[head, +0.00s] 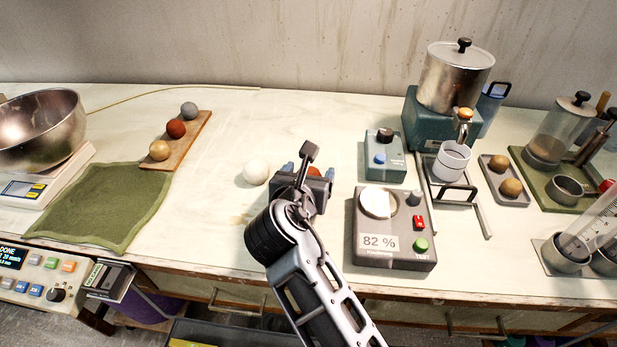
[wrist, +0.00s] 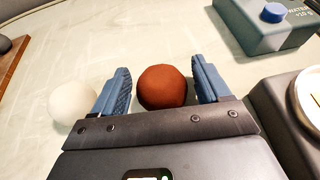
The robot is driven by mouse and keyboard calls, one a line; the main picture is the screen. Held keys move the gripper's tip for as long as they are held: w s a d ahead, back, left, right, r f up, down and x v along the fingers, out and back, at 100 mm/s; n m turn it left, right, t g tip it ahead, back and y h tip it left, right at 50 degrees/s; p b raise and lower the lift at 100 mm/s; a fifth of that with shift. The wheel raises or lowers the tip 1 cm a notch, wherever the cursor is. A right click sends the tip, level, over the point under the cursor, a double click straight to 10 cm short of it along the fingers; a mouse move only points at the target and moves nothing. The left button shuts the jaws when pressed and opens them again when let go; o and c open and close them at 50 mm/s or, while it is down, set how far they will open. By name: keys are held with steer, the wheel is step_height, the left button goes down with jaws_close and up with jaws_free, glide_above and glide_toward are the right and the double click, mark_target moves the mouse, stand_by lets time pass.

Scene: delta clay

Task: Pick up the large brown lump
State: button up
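A large reddish-brown lump (wrist: 162,87) sits on the pale worktop between the two blue fingers of my gripper (wrist: 162,88). A narrow gap shows on each side of the lump, so the fingers are open around it and do not appear to grip it. In the head view, my gripper (head: 308,174) is low over the middle of the worktop, and only a sliver of the lump (head: 314,171) shows behind the wrist.
A white ball (wrist: 73,102) lies close outside the left finger. A blue-grey WATER box (wrist: 268,24) and a grey tester (head: 394,250) reading 82 % stand to the right. A wooden board (head: 188,142) with three balls and a green cloth (head: 100,205) lie left.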

steer(key=c, duration=0.9)
